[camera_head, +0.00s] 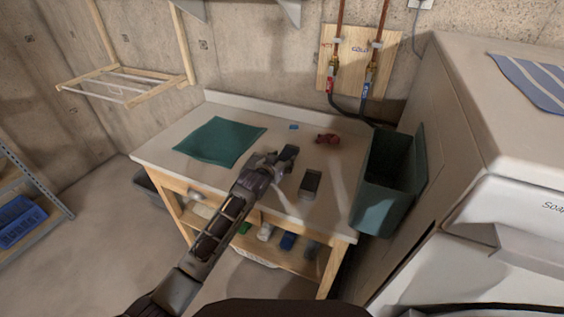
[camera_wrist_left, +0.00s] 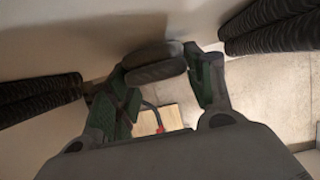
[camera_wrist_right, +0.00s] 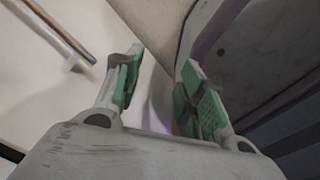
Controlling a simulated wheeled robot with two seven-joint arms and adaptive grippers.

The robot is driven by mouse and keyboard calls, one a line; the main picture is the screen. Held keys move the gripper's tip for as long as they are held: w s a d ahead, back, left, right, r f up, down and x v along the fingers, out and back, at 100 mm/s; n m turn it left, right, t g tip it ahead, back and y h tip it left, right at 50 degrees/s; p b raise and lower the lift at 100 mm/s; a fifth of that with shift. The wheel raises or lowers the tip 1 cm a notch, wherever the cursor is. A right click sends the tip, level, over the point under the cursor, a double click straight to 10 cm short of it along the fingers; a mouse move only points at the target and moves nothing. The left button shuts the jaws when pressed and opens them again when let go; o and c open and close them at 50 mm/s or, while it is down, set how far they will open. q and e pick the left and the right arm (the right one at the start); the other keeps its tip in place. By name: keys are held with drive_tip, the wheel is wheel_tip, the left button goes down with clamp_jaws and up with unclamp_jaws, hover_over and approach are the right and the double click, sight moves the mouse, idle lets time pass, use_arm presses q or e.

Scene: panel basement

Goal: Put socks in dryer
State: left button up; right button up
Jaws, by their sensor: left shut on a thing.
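My left gripper (camera_head: 279,158) is over the work table in the head view. In the left wrist view its fingers (camera_wrist_left: 165,82) are closed around a dark grey rolled bundle (camera_wrist_left: 155,65), which looks like a sock; it shows as a small dark tip in the head view (camera_head: 290,152). A dark red bundle (camera_head: 328,138), perhaps socks, lies at the back of the table. My right gripper (camera_wrist_right: 158,85) shows only in its wrist view, fingers apart with nothing between them. A white machine (camera_head: 480,130) stands at the right; I cannot tell if it is the dryer.
The pale table (camera_head: 165,150) holds a teal cloth (camera_head: 220,141), a small blue item (camera_head: 294,127) and a dark box-like item (camera_head: 310,184). A teal bin (camera_head: 378,195) stands between table and machine. Pipes (camera_head: 370,75) run down the wall behind.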

use_arm(q)
drive_tip(key=o, duration=1)
drive_tip(key=shift+s+f, duration=0.25)
drive_tip(key=shift+f, duration=0.8)
drive_tip(key=shift+r, duration=0.1)
drive_tip(key=shift+w+d+r, duration=0.1)
drive_tip(key=shift+w+r, duration=0.05)
drive_tip(key=shift+r, duration=0.25)
drive_tip(key=shift+r+v, duration=0.3)
drive_tip(key=shift+v, duration=1.05)
drive_tip(key=shift+r+v, duration=0.2)
drive_tip(key=shift+v, duration=2.1)
drive_tip(key=shift+r+v, duration=0.2)
drive_tip(key=shift+v, duration=2.1)
drive_tip(key=shift+w, duration=0.2)
